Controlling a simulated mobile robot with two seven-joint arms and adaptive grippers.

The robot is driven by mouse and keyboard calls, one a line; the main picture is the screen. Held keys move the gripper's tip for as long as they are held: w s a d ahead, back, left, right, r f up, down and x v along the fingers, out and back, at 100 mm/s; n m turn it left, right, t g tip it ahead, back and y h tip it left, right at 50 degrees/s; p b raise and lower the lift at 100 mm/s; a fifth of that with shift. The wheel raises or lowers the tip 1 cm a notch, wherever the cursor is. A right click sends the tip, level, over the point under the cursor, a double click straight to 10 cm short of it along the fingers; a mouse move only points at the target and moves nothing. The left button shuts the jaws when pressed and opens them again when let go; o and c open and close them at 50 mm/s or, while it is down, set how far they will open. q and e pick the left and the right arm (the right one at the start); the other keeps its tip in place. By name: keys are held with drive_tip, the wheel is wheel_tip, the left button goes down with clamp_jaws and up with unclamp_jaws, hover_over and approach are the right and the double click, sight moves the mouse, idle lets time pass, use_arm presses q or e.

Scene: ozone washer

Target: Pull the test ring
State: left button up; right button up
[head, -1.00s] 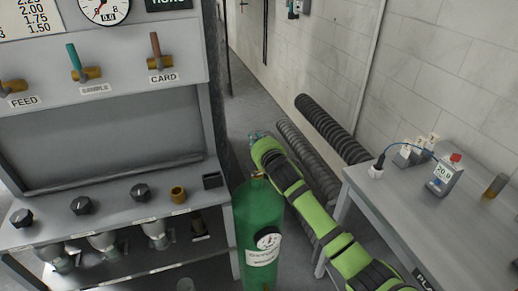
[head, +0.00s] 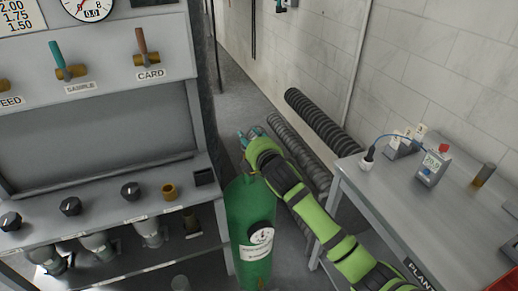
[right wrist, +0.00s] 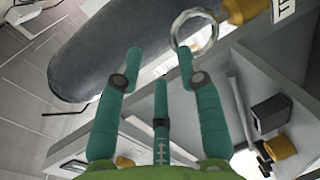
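The test ring (right wrist: 214,32) is a pale metal ring at the top of the right wrist view, hanging by a brass fitting (right wrist: 240,10) with a partly cut-off label. My right gripper (right wrist: 158,62) has its teal fingers spread apart with nothing between them. The tip of its right-hand finger overlaps the ring's lower left part; I cannot tell whether it is inside the ring or only in front of it. In the head view my right gripper (head: 250,138) is beyond the green cylinder, small and partly hidden by my arm. The ring is not discernible there. My left gripper is not in view.
The washer panel (head: 100,120) with valves and knobs stands on the left. A green gas cylinder (head: 252,215) stands close beside my right arm. A grey table (head: 440,215) with small devices is on the right. Ribbed dark hoses (head: 325,125) lie along the wall.

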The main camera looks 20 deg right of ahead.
drive_tip(key=s+r, duration=0.1)
drive_tip(key=s, duration=0.7)
drive_tip(key=shift+s+d+r, duration=0.15)
drive_tip(key=shift+r, duration=0.15)
